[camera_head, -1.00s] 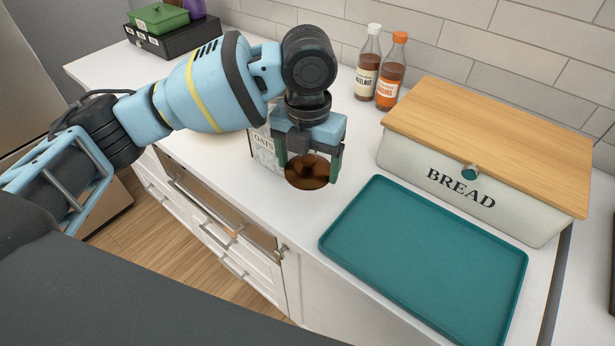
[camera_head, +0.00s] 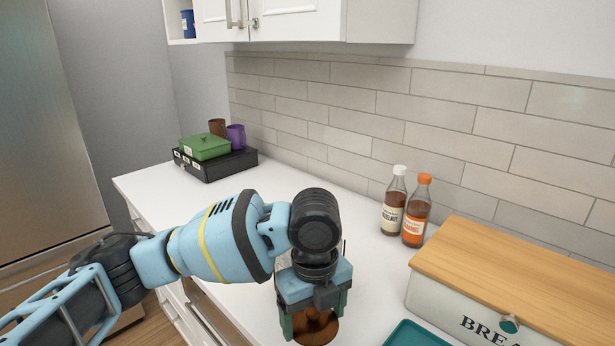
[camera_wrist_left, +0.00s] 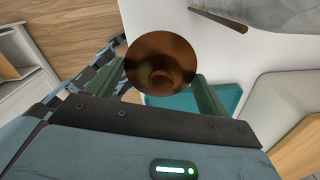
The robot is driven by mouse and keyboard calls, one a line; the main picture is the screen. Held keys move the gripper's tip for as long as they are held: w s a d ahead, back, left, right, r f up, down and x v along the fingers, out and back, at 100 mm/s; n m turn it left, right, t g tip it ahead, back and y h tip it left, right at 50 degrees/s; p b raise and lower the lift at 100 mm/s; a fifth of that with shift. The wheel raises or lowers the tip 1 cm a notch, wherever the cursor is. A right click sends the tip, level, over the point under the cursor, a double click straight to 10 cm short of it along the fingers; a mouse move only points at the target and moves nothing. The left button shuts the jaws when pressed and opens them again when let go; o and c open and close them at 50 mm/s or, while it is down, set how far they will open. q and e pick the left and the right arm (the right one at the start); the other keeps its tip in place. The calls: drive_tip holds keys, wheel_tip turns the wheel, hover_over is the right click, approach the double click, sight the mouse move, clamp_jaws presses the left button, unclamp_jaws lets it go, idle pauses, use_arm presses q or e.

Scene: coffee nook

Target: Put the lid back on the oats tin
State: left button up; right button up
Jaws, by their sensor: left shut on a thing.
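My left gripper (camera_head: 314,316) points down over the white counter and is shut on the round copper-brown lid (camera_head: 318,328). In the left wrist view the lid (camera_wrist_left: 162,64) lies between the two green fingers, its round knob facing the wrist. The oats tin is almost wholly hidden behind my gripper in the head view. A pale mottled surface with a brown edge at the top of the left wrist view (camera_wrist_left: 272,10) may be the tin. I cannot tell its opening. My right gripper is not in view.
The teal tray (camera_head: 412,335) and the bread box (camera_head: 450,298) stand to the right. Two syrup bottles (camera_head: 393,205) (camera_head: 417,212) stand near the tiled wall. A black box (camera_head: 216,164) bears a green container (camera_head: 204,147) and mugs. The counter between is clear.

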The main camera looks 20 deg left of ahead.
sight(300, 325)
use_arm(q)
drive_tip(key=n, duration=0.2)
drive_tip(key=s+a+f+n, duration=0.1)
drive_tip(key=shift+n, duration=0.4)
drive_tip(key=n, duration=0.3)
drive_tip(key=shift+s+a+f+n, duration=0.35)
drive_tip(key=shift+s+n, duration=0.05)
drive_tip(key=n, duration=0.1)
drive_tip(key=s+n, duration=0.1)
drive_tip(key=n, duration=0.1)
drive_tip(key=a+f+n, duration=0.1)
drive_tip(key=n, duration=0.1)
drive_tip(key=shift+s+a, duration=0.1)
drive_tip(key=shift+s, duration=0.1)
drive_tip(key=n, duration=0.2)
drive_tip(key=s+n, duration=0.1)
drive_tip(key=n, duration=0.1)
drive_tip(key=shift+a+f, duration=0.35)
drive_tip(key=shift+f, duration=0.05)
drive_tip(key=n, duration=0.3)
drive_tip(key=s+a+f+n, duration=0.1)
drive_tip(key=n, duration=0.2)
drive_tip(key=s+n, duration=0.1)
drive_tip(key=n, duration=0.2)
drive_tip(key=shift+s+a+f, duration=0.15)
drive_tip(key=shift+a+f, duration=0.05)
drive_tip(key=shift+a, duration=0.1)
drive_tip(key=shift+s, duration=0.1)
